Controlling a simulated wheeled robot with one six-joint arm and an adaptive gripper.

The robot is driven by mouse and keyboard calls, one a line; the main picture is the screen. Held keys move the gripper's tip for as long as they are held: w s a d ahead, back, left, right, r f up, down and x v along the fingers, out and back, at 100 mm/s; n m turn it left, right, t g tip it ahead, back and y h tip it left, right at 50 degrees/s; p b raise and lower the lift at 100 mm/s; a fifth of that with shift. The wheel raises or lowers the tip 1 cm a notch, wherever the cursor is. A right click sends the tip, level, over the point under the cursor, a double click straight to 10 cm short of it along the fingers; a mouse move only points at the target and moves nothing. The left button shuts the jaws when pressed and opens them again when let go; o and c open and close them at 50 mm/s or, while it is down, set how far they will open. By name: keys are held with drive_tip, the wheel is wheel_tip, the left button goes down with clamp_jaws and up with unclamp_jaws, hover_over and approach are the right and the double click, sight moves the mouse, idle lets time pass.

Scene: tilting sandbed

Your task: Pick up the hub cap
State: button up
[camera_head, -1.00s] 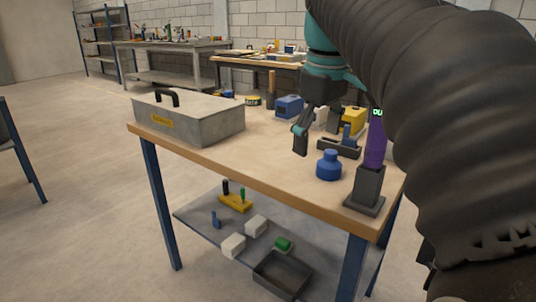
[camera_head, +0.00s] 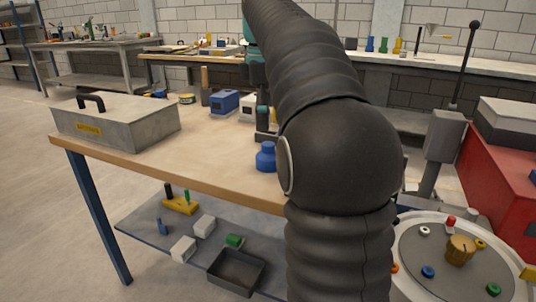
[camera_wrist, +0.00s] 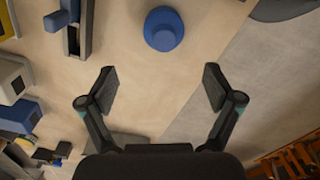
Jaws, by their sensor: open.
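I cannot make out a thing that is plainly a hub cap in either view. My gripper (camera_wrist: 158,88) is open and empty over the wooden bench top, its two fingers wide apart. A blue, round, bottle-like thing (camera_wrist: 164,29) stands on the bench beyond the fingertips in the wrist view, apart from them. A blue bottle (camera_head: 265,157) shows near the bench's front edge in the head view, partly behind my arm.
A grey metal box (camera_head: 118,132) sits on the wooden bench (camera_head: 190,165). The lower shelf (camera_head: 145,220) holds a black tray (camera_head: 236,270) and small parts. At right are a round table (camera_head: 412,280) with coloured knobs and a red cabinet (camera_head: 508,180).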

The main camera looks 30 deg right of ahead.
sight(267, 143)
wheel_tip(267, 143, down, 4)
drive_tip(key=shift+s+f, duration=0.1)
drive_tip(key=shift+s+d+f+b, duration=0.1)
drive_tip(key=shift+s+f+b, duration=0.2)
drive_tip(key=shift+f, duration=1)
drive_tip(key=shift+s+d+f+b, duration=0.1)
drive_tip(key=shift+f+b, duration=0.3)
drive_tip(key=shift+f, duration=0.9)
drive_tip(key=c, duration=1.1)
